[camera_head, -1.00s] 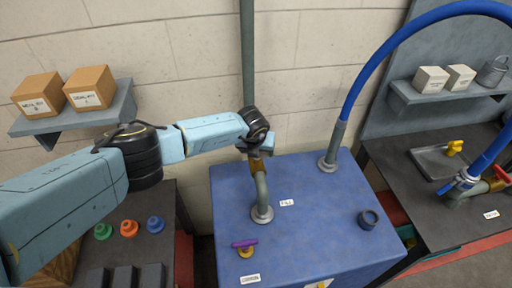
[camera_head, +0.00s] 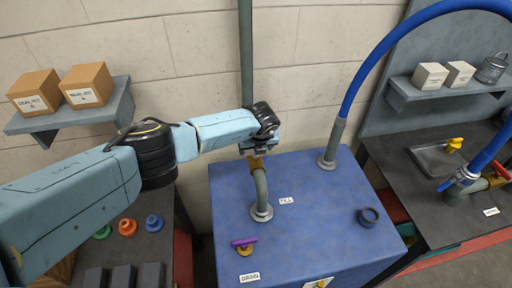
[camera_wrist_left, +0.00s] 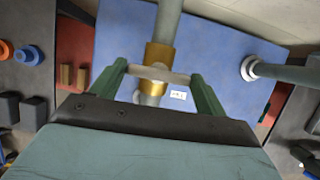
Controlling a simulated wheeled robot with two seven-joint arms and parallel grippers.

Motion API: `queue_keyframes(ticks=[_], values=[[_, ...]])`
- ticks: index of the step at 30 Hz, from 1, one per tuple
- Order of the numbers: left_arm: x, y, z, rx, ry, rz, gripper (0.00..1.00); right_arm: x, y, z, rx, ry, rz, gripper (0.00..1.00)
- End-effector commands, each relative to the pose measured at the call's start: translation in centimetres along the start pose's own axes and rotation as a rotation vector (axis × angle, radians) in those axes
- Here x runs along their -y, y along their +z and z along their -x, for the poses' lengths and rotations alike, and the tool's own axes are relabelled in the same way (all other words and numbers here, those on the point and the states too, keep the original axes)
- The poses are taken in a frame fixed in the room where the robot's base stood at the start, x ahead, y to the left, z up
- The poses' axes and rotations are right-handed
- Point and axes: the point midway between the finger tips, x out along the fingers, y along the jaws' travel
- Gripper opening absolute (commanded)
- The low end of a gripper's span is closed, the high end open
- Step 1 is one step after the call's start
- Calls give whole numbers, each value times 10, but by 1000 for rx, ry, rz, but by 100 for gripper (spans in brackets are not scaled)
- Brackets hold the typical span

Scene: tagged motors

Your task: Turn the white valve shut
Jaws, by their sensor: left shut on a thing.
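The white valve shows in the left wrist view as a pale bar handle (camera_wrist_left: 180,78) on a brass body (camera_wrist_left: 158,56), set in a grey pipe. The handle lies crosswise to the pipe in that view. My left gripper (camera_wrist_left: 158,82) has a green finger at each end of the handle and is shut on it. In the head view my left gripper (camera_head: 259,146) is above the brass body (camera_head: 257,162) at the top of the bent pipe (camera_head: 261,190), and it hides the handle. My right gripper is not in view.
The pipe rises from a blue cabinet (camera_head: 320,225) bearing a purple-handled valve (camera_head: 244,242), a dark ring (camera_head: 368,216) and a blue hose (camera_head: 350,95). A yellow-handled part (camera_head: 454,144) and a red-handled valve (camera_head: 500,171) are at right. Boxes sit on a left shelf (camera_head: 75,115).

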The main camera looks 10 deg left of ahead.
Motion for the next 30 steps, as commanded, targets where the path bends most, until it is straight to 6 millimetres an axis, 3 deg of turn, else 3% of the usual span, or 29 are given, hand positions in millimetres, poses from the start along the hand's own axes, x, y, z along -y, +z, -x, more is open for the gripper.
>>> queue_keyframes(ticks=[4, 5, 10, 22, 30], values=[[0, 0, 0, -2, -1, 5, 52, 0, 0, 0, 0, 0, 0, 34], [0, 0, 0, -2, -1, 5, 76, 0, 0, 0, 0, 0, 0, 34], [0, 0, 0, -1, -1, 4, 96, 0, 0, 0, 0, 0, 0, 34], [0, 1, 6, 0, -2, 0, 96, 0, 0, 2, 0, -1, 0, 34], [0, 2, 39, 1, -4, -1, 96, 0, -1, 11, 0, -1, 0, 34]])
